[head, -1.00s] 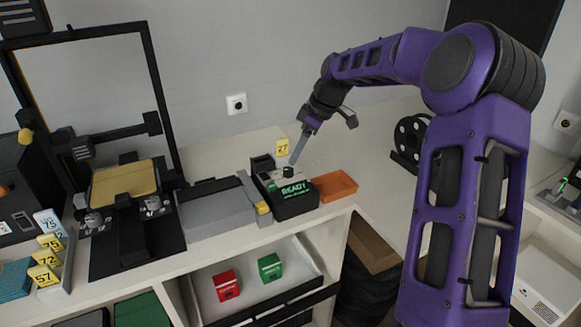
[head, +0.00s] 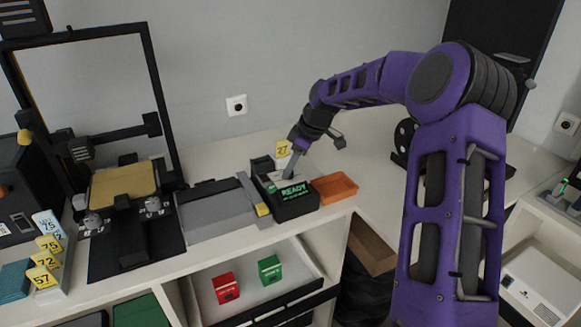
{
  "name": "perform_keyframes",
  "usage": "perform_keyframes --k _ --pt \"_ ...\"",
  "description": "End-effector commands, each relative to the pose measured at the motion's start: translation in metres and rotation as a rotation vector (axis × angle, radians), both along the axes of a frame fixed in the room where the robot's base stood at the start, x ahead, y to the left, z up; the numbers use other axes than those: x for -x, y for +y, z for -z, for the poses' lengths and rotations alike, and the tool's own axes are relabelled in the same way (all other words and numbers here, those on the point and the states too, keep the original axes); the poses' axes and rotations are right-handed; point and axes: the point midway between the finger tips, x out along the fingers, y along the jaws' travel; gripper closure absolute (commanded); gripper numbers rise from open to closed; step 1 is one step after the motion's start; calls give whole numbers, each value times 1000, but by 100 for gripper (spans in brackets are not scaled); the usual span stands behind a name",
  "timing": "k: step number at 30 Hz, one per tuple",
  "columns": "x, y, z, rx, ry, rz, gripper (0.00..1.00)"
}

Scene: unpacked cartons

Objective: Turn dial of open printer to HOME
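The open-frame printer (head: 160,110) stands at the left of the counter, with a gold bed (head: 124,184) in front of its black frame. Two small grey dials show on its base, a left dial (head: 93,221) and a right dial (head: 153,204); their markings are too small to read. My gripper (head: 289,174) is well to the right of these dials, pointing down over the black box with the green READY display (head: 295,192). Its fingers show edge-on, so their opening is unclear. The dark knob on that box is hidden at the fingertips; contact cannot be told.
An orange tray (head: 334,188) sits right of the READY box, and a flat grey unit (head: 212,209) lies left of it. A yellow tag (head: 282,149) reads 27. An open drawer below holds a red box (head: 225,287) and green box (head: 270,269).

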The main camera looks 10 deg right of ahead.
Motion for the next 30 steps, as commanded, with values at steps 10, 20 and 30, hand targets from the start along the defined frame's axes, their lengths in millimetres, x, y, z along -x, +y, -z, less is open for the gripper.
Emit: perform_keyframes --k 10,20,30 --pt "0 0 0 0 -1 4 100" --pt "1 1 0 1 -2 111 100" --pt "2 3 1 2 -4 399 100"
